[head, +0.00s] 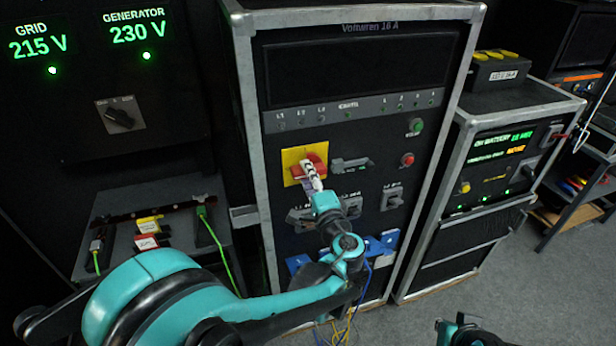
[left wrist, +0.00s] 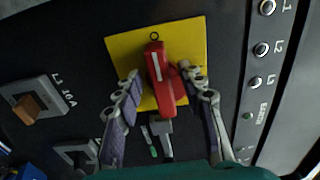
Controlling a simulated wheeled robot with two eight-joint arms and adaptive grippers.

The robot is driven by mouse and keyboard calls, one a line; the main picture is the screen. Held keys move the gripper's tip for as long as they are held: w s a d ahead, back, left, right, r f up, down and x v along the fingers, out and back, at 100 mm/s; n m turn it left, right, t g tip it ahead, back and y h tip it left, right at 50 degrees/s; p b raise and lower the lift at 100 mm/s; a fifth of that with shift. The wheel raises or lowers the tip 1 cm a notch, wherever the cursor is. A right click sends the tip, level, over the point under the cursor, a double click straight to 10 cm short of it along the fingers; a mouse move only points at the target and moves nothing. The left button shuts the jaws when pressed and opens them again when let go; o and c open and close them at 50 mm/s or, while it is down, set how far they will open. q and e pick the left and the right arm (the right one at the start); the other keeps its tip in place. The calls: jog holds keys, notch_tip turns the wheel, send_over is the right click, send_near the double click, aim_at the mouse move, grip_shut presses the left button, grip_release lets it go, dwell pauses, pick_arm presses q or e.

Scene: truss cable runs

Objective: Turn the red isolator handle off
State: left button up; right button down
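The red isolator handle (head: 312,168) sits on a yellow plate (head: 291,157) on the front of the tall middle cabinet. In the left wrist view the handle (left wrist: 160,75) stands out from the yellow plate (left wrist: 190,35), with a white mark on its grip. My left gripper (head: 312,176) is at the handle and partly covers it in the head view. In the left wrist view its fingers (left wrist: 160,75) are spread, one on each side of the handle. The left finger is clear of it; I cannot tell whether the right one touches. A teal and dark part of my right arm shows at the bottom edge.
Breakers (head: 392,196), a green button (head: 415,127) and a red button (head: 407,159) sit near the handle. Blue connectors (head: 380,246) and hanging cables are below. A rotary switch panel (head: 120,116) stands left, a smaller battery cabinet (head: 490,165) right.

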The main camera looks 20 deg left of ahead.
pick_arm(q)
jog(key=v, duration=1.2)
dwell(0.3)
jog(key=s+a+f+n+g+h, duration=0.35)
jog(key=s+a+f+g, duration=0.2)
jog(key=a+f, duration=0.3)
jog(key=s+d+f+n+g+h, duration=0.2)
jog(key=s+n+h, duration=0.4)
jog(key=s, duration=0.3)
jog(key=shift+f+n, duration=0.45)
jog(key=shift+n, duration=0.3)
